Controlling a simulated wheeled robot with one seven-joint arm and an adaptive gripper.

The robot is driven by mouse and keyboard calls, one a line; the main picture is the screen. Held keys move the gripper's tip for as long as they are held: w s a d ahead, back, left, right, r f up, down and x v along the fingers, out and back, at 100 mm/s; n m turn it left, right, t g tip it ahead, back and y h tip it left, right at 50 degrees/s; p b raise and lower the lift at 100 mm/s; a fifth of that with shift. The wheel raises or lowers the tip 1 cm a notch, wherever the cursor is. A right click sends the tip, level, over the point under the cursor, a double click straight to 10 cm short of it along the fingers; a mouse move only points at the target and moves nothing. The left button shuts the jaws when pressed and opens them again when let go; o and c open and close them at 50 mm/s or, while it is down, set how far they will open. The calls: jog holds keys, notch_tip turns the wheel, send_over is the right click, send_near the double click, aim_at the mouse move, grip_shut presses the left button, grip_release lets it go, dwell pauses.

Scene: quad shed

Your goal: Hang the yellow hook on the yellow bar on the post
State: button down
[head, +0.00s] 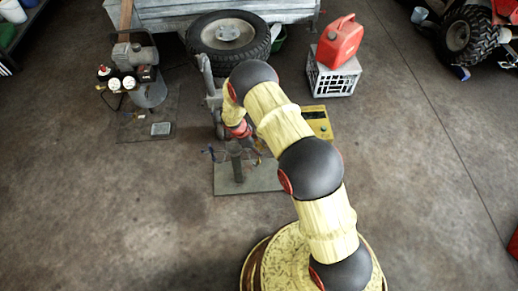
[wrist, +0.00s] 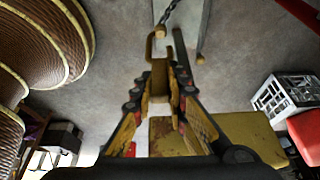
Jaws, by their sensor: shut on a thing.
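In the wrist view my gripper (wrist: 160,88) is shut on the yellow hook (wrist: 150,48), whose bent upper end stands out beyond the fingertips. A dark upright post (wrist: 182,50) shows just right of the hook; I cannot tell whether they touch. A small yellowish piece (wrist: 199,58) beside the post may be the yellow bar, but it is too small to be sure. In the head view the post (head: 237,162) stands on a grey plate (head: 262,181), with small blue pieces on its sides. My arm hides the hook there.
A yellow case (head: 318,122) lies right of the post. A red fuel can (head: 339,40) sits on a white crate (head: 333,77). A compressor (head: 137,75) stands left, a tyre (head: 228,38) behind. The floor left of the plate is clear. A dark chain (wrist: 170,10) shows near the hook.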

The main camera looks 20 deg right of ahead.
jog(key=shift+w+d+f+b, duration=0.15)
jog(key=shift+w+f+b, duration=0.15)
jog(key=shift+w+f, duration=0.45)
jog(key=shift+w+d+f+b, duration=0.15)
jog(key=shift+w+f+b, duration=0.1)
jog(key=shift+w+f, duration=0.5)
jog(key=shift+w+d+r+b, duration=0.15)
jog(key=shift+w+b, duration=0.3)
jog(key=shift+w, duration=0.3)
jog(key=shift+w+d+b, duration=0.1)
jog(key=shift+w+b, duration=0.35)
jog(key=shift+w, duration=0.35)
jog(key=shift+w+d+r+b, duration=0.15)
jog(key=shift+w+b, duration=0.3)
jog(key=shift+w, duration=0.3)
jog(key=shift+f, duration=2)
jog(key=c, duration=1.7)
grip_release()
jog(key=shift+o, duration=1)
jog(key=shift+o, duration=1.4)
notch_tip(320, 180, up, 9)
jog(key=p, duration=0.3)
